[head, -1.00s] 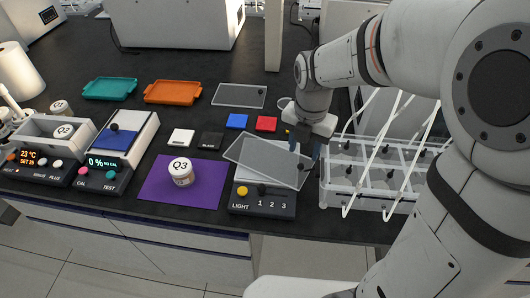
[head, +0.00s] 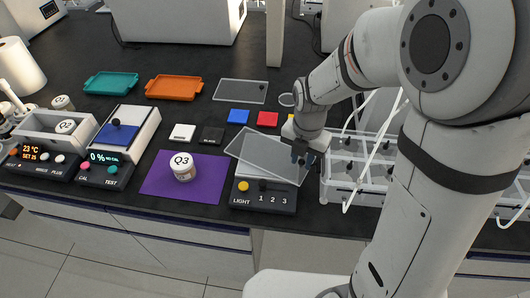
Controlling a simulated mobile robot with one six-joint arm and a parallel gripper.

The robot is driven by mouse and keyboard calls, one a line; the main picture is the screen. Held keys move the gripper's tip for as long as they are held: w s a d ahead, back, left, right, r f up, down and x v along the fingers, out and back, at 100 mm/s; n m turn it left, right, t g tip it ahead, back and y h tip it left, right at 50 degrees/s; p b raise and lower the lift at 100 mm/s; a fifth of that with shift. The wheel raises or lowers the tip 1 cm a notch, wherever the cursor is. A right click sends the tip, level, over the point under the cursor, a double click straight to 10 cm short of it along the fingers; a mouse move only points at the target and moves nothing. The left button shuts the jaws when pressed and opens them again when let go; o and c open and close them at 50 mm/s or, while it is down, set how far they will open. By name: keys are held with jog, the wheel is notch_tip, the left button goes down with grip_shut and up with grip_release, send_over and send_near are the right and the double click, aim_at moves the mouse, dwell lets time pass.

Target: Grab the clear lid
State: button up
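A clear lid (head: 262,155), a flat see-through pane, lies slanted over the light box (head: 263,200) in the head view. Its outline looks doubled, and I cannot tell whether it is one pane or two overlapping. My gripper (head: 303,158) points down at the right end of this pane, very close to it. It hides the small dark knob there. Whether the fingers touch or hold the knob is too small to tell. Another clear pane (head: 235,92) with a dark knob near its right end lies flat at the back of the bench.
Blue (head: 238,116) and red (head: 267,119) squares lie just behind the light box. A clear rack (head: 345,187) with white tubes stands close on the right. A jar marked Q3 (head: 183,168) stands on a purple mat (head: 153,185) to the left.

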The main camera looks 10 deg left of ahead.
grip_shut()
